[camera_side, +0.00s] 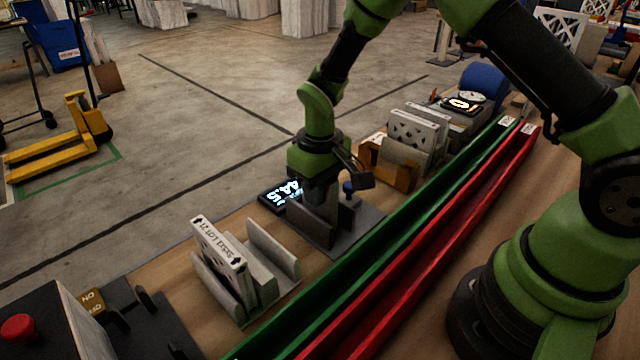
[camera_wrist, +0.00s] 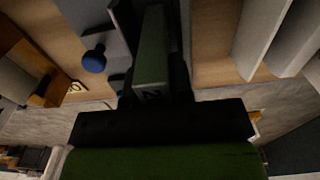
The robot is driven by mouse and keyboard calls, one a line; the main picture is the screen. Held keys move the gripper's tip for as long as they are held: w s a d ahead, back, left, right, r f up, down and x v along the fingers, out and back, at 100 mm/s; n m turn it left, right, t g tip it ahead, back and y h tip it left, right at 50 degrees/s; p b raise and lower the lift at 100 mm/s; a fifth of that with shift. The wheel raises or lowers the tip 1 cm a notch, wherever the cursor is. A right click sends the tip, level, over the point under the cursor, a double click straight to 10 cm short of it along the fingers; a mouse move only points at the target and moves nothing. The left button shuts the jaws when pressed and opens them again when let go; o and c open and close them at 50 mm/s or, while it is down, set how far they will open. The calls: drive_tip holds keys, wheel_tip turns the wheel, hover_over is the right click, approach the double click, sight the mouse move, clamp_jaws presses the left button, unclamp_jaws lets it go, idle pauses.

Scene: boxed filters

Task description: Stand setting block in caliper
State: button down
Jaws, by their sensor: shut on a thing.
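My gripper (camera_side: 320,188) points down over the caliper (camera_side: 345,240), a dark grey station with upright plates, a blue knob and a lit display (camera_side: 283,194). In the wrist view my gripper (camera_wrist: 155,85) is shut on the setting block (camera_wrist: 152,55), a long grey-green bar with a dark mark on its near end. The caliper's grey base and its blue knob (camera_wrist: 94,60) show just left of the block there. In the side view the block is largely hidden by the gripper and the caliper plates. I cannot tell whether it touches the caliper base.
A grey slotted rack (camera_side: 262,285) holding a labelled white filter (camera_side: 218,255) stands at the front left. An orange holder (camera_side: 388,170) with filters stands behind the caliper. Green (camera_side: 375,250) and red (camera_side: 440,240) rails run along the right. A red-button box (camera_side: 40,325) is front left.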

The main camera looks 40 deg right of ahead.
drive_tip(key=shift+f, duration=0.1)
drive_tip(key=c, duration=0.9)
unclamp_jaws()
